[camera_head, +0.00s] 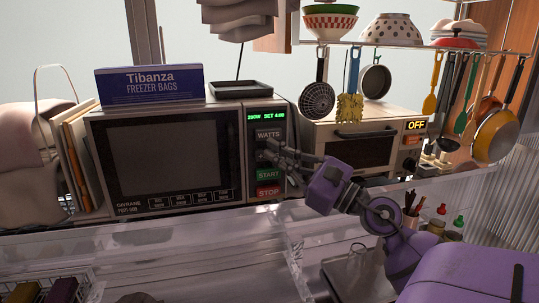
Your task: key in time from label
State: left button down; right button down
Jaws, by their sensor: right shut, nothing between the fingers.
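The microwave (165,160) stands at the left of centre with its door shut. Its green display (266,116) reads 200W and SET 4:00. Below the display are a WATTS button (268,135), a green START button (268,175) and a red STOP button (268,191). My right gripper (267,150) comes in from the right, shut and empty, in front of the panel between WATTS and START. It hides the control there, and I cannot tell whether it touches the panel. No label with a cooking time is readable. My left gripper is out of view.
A Tibanza freezer bags box (150,84) and a black tray (241,89) lie on the microwave. A toaster oven (365,140) reading OFF stands to its right. Utensils and pans (497,135) hang above right. A clear transparent surface (200,245) lies in front.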

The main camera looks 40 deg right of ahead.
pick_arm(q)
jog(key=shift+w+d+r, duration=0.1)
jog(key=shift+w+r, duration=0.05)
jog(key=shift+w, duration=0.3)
pick_arm(e)
jog(key=shift+s, duration=0.1)
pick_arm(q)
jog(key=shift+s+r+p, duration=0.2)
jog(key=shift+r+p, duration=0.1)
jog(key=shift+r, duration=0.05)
pick_arm(e)
jog(key=s, duration=0.1)
jog(key=s+a, duration=0.1)
jog(key=s, duration=0.1)
jog(key=s+a, duration=0.1)
jog(key=shift+s+a, duration=0.15)
jog(key=shift+a, duration=0.1)
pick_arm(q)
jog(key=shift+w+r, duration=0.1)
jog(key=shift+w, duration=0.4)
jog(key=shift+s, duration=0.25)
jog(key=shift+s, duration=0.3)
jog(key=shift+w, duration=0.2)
